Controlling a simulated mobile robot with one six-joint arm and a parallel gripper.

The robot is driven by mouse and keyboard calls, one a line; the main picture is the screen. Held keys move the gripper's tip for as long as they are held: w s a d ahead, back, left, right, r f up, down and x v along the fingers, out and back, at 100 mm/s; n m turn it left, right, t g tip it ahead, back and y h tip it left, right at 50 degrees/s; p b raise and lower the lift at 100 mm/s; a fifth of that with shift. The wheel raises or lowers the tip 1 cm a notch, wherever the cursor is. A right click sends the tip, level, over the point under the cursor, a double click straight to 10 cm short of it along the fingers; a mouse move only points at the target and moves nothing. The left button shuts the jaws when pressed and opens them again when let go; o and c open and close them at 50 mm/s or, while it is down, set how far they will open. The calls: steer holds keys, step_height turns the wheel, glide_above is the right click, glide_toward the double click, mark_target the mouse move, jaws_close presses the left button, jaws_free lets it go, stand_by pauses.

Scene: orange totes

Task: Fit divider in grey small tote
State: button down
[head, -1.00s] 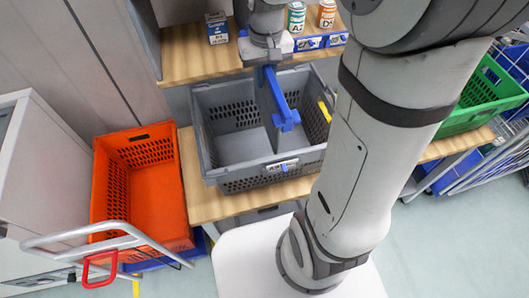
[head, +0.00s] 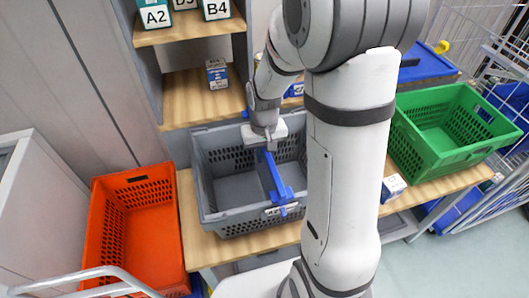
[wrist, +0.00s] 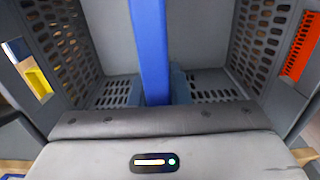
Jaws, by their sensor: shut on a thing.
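The grey small tote (head: 240,222) stands on a wooden shelf in the middle of the head view. The divider, a grey panel with a blue top bar (head: 273,178), stands inside it and runs front to back. Its front end lies close to the tote's front rim. My gripper (head: 265,148) is shut on the rear part of the blue bar. In the wrist view the blue bar (wrist: 150,50) runs straight away between the tote's perforated walls. My arm hides the tote's right side in the head view, and I cannot tell whether the divider is fully seated.
An orange tote (head: 135,235) stands at the left, a green tote (head: 440,140) at the right. A small box (head: 392,187) lies on the shelf edge before the green tote. A blue-and-white box (head: 217,74) and labelled containers (head: 155,15) stand on shelves above.

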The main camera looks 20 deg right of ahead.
steer(key=shift+f+b, duration=0.6)
steer(key=shift+f, duration=0.05)
steer(key=c, duration=1.4)
jaws_free()
steer(key=shift+o, duration=0.2)
steer(key=shift+r, duration=0.1)
